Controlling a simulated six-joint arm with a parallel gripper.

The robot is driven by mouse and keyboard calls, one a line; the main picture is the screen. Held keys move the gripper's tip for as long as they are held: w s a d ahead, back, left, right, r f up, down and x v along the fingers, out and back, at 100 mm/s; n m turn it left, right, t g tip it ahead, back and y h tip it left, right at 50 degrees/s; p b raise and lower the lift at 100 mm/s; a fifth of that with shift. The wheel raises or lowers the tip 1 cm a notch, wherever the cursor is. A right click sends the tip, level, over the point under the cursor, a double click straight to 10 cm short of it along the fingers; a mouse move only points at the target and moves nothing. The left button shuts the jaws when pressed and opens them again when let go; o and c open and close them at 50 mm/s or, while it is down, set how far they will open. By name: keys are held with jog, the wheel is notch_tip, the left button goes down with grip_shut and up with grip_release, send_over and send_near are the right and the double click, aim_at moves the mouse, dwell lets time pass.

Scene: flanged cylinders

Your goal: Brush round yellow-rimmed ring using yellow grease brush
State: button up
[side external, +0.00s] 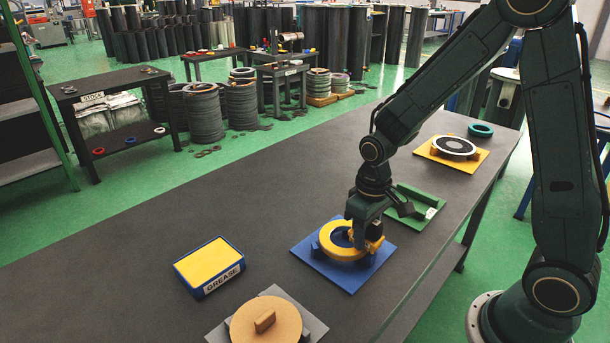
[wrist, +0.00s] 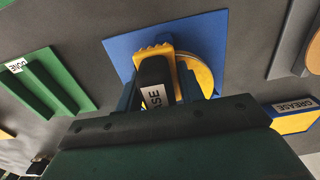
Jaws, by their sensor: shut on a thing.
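The yellow-rimmed ring (side external: 338,240) lies on a blue plate (side external: 310,252) with dark blocks around it. My gripper (side external: 365,235) is low over the ring's right side. In the wrist view my gripper (wrist: 155,92) is shut on the grease brush (wrist: 153,85), which has a dark body with a partly hidden white label and a yellow head (wrist: 152,52). The brush head is at the ring; exact contact is hard to tell. The ring's yellow rim (wrist: 198,72) shows to the right of the brush, and the brush hides part of it.
A blue grease box with a yellow top (side external: 210,265) stands to the left. A tan disc with a handle (side external: 265,322) sits on a grey plate in front.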

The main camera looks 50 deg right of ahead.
aim_at(327, 229)
jog(key=shift+s+a, duration=0.2)
jog(key=shift+a, duration=0.3)
jog(key=shift+w+a, duration=0.25)
jog(key=shift+a, duration=0.85)
jog(key=shift+w+a, duration=0.7)
jog(key=shift+a, duration=0.15)
jog(key=shift+w+a, duration=0.4)
jog(key=shift+w, duration=0.3)
jog(key=shift+w+a, duration=0.1)
jog(key=shift+w, duration=1)
jog(key=shift+w+d, duration=0.25)
jog(key=shift+w, duration=0.3)
jog(key=shift+w+d, duration=0.2)
jog(key=shift+w, duration=0.3)
jog(key=shift+w+d, duration=0.75)
jog(key=shift+d, duration=0.25)
jog(key=shift+w+d, duration=0.25)
jog(key=shift+d, duration=0.25)
notch_tip(327, 229, up, 8)
